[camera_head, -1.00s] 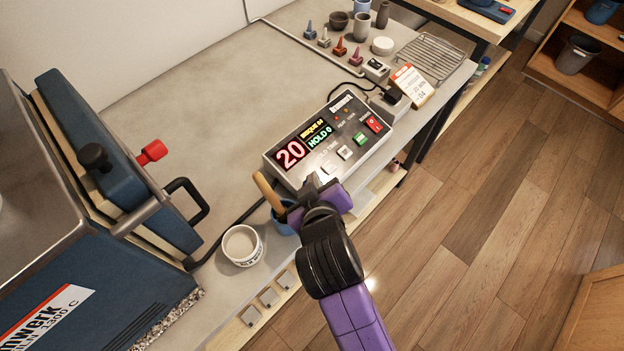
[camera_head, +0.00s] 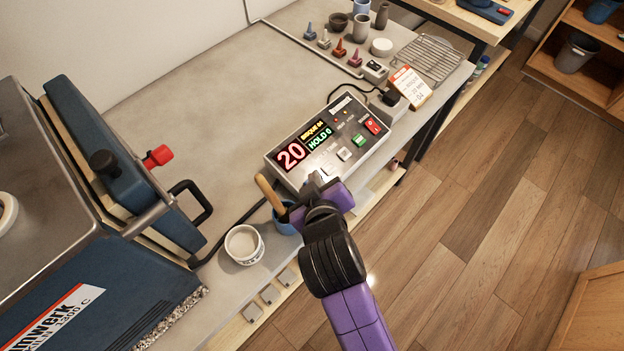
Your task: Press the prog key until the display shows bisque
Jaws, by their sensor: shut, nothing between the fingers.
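The kiln controller (camera_head: 285,176) is a grey box on the bench. Its display (camera_head: 306,144) shows a red 20, a yellow line that seems to read BISQUE 04, and a green HOLD 0. A row of keys runs along its front: a pale key (camera_head: 344,154), a green key (camera_head: 359,140) and a red switch (camera_head: 373,125). My gripper (camera_head: 314,182) is shut and empty at the near left edge of the controller, by the lower left end of the key row. It hides part of that edge, and I cannot tell whether it touches a key.
A white cup (camera_head: 244,244) and a blue cup with a wooden-handled tool (camera_head: 270,193) stand left of my gripper. The blue kiln (camera_head: 130,175) with its black handle fills the left.

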